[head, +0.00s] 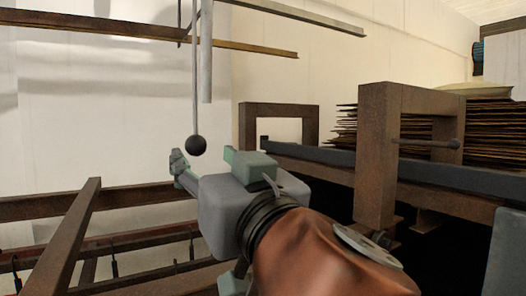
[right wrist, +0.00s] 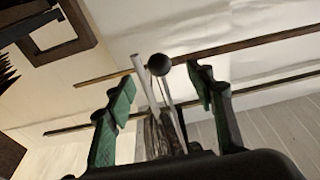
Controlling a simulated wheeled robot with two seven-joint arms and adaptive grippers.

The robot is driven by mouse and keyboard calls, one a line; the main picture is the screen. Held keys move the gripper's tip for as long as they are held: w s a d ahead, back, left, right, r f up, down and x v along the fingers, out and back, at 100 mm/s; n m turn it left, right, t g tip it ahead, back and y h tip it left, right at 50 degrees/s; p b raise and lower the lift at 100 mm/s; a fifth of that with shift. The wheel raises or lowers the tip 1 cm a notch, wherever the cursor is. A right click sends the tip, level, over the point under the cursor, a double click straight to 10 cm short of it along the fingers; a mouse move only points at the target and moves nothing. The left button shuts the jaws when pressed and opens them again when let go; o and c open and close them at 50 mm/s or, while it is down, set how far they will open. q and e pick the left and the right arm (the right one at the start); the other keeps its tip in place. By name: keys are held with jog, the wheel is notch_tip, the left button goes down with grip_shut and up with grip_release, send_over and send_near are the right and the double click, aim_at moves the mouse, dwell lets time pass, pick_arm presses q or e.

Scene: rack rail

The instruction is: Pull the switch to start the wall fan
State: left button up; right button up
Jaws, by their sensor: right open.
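The pull switch shows as a thin cord ending in a black ball (head: 196,146), hanging straight down in the head view. My right gripper (head: 208,164) is open, with its green fingers just below and around the ball in the picture. In the right wrist view the ball (right wrist: 158,65) appears between the two open fingertips (right wrist: 162,88), near their tip level. The cord runs back between the fingers there. No contact with the ball shows, and its exact depth between the fingers is hard to tell. My left gripper is not in view. No wall fan can be clearly identified.
A grey vertical pole (head: 206,60) hangs close beside the cord. Brown rails (head: 150,33) cross overhead. A rusty frame (head: 376,150) with stacked brown sheets (head: 470,128) stands at right. Brown beams (head: 75,235) lie at lower left. The pale wall is behind.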

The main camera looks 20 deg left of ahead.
aim_at(199, 149)
jog(key=shift+p+x, duration=1.15)
jog(key=shift+x, duration=2.45)
jog(key=shift+r, duration=0.1)
jog(key=shift+c, duration=0.7)
jog(key=c, duration=1.1)
